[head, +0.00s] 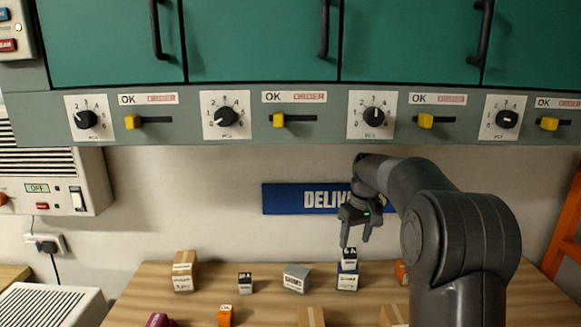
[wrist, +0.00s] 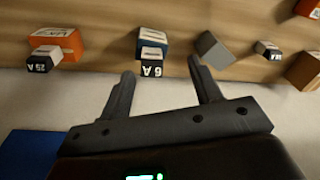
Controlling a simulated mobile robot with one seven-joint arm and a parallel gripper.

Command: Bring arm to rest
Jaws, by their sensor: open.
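My gripper (head: 356,243) hangs from my dark arm at the right of the head view, in front of the wall just above the wooden bench. Its two fingers are apart with nothing between them, as the wrist view (wrist: 165,82) also shows. A small black-and-white block marked 6 A (head: 349,254) sits on a blue-and-white box (head: 347,277), just below the fingertips. In the wrist view the 6 A block (wrist: 152,62) lies beyond the fingertips. I cannot tell whether a fingertip touches it.
The bench (head: 262,309) carries a brown box (head: 184,271), a small black-topped block (head: 245,282), a grey box (head: 296,278) and an orange block (head: 225,316). Green cabinets (head: 262,40) and a panel of knobs and yellow sliders (head: 300,129) overhang it. A blue delivery sign (head: 287,198) is behind my gripper.

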